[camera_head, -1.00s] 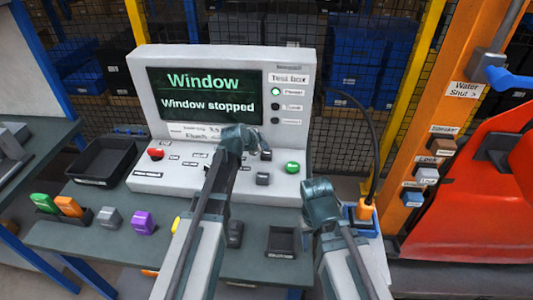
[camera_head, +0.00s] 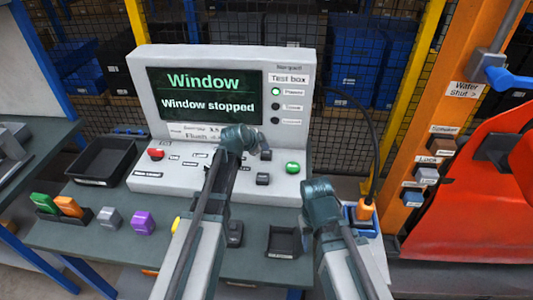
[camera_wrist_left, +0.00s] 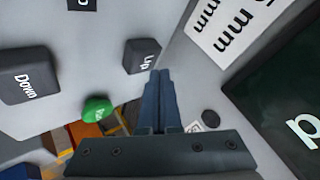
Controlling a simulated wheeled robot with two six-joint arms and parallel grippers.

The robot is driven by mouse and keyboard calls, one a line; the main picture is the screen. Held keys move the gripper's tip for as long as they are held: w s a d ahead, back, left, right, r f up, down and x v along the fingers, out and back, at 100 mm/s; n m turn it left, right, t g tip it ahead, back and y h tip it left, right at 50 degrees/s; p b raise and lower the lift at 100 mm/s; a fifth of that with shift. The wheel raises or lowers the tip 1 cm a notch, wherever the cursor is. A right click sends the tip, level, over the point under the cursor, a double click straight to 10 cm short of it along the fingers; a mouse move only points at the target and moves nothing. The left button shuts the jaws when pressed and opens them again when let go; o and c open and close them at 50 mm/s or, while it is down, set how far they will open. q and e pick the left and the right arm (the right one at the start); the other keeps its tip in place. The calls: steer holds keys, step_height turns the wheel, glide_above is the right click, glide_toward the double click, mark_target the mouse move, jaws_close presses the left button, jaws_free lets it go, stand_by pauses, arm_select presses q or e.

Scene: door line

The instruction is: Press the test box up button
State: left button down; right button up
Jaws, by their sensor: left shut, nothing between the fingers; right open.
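The test box (camera_head: 222,70) stands on the table, its screen reading "Window stopped". In the left wrist view the dark Up button (camera_wrist_left: 142,56) sits just left of my left gripper's fingertips (camera_wrist_left: 160,76). The fingers are shut and empty, close beside the button's edge; I cannot tell whether they touch it. The Down button (camera_wrist_left: 28,75) is farther left. In the head view my left gripper (camera_head: 240,139) is over the button panel and hides part of it. A dark button (camera_head: 265,154) shows at its right. My right gripper (camera_head: 319,188) is open, in front of the panel's right side.
A green button (camera_head: 292,168) and a red button (camera_head: 156,154) are on the panel. A black tray (camera_head: 105,160), colored blocks and a small black bin (camera_head: 283,241) lie on the table. An orange post (camera_head: 455,110) and an orange-red seat-like object (camera_head: 480,190) stand at right.

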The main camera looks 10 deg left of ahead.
arm_select(q)
steer(key=shift+f+b, duration=0.4)
steer(key=shift+b, duration=0.05)
arm_select(e)
steer(key=shift+f, duration=0.45)
